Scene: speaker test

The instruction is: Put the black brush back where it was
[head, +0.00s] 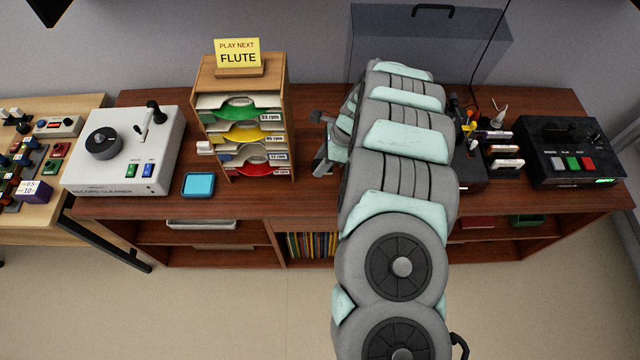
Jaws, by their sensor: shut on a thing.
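My arm reaches over the middle of the wooden sideboard (315,197). My gripper (326,152) shows only in part, at the left side of the arm's far end, above the sideboard between the record rack and the arm. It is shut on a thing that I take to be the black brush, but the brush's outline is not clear. The arm hides most of what lies behind it, including the area in front of the clear grey lid (430,45).
A wooden rack (285,100) with coloured record sleeves and a FLUTE sign (238,56) stands left of my gripper. A white record cleaner (125,150), a blue pad (198,185), small labelled boxes (505,150) and a black device (570,150) also stand on the sideboard.

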